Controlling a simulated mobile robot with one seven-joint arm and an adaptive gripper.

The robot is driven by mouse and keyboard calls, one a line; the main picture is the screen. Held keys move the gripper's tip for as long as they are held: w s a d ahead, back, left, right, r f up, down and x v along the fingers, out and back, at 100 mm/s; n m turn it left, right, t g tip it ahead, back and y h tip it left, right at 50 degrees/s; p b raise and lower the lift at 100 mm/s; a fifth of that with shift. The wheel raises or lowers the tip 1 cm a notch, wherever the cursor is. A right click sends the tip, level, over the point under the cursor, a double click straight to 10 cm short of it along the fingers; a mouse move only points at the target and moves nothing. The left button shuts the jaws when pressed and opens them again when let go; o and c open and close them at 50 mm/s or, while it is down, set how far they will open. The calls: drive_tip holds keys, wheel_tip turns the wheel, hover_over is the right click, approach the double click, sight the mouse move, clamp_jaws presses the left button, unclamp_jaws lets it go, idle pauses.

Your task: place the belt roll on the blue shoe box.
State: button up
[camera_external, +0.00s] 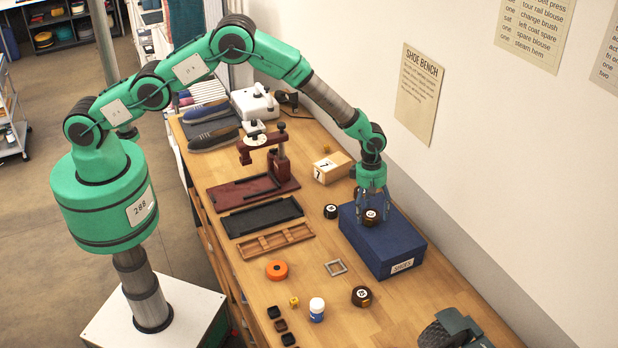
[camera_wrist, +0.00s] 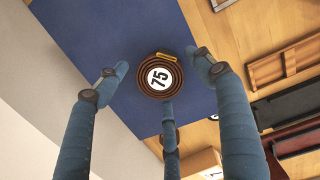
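The belt roll (camera_wrist: 160,76) is a brown coil with a white label reading 75. It appears to lie flat on top of the blue shoe box (camera_wrist: 110,35), near the middle. In the external view the roll (camera_external: 371,217) shows below my gripper (camera_external: 372,203), on the lid of the blue shoe box (camera_external: 395,243). My gripper (camera_wrist: 160,88) is open. Its three fingers are spread around the roll, with visible gaps between the fingertips and the roll in the wrist view. Whether the lower fingertip touches it is hard to tell.
Similar dark rolls (camera_external: 361,296) (camera_external: 330,211) lie on the bench. A small numbered wooden box (camera_external: 333,167) stands behind the shoe box. The wall (camera_external: 450,165) is close on the right.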

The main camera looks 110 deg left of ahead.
sight(368, 211)
drive_tip(key=shift+r, duration=0.1)
wheel_tip(368, 211, up, 12)
drive_tip(key=s+b, duration=0.1)
drive_tip(key=b, duration=0.1)
drive_tip(key=shift+a, duration=0.35)
idle(0.5)
idle(0.7)
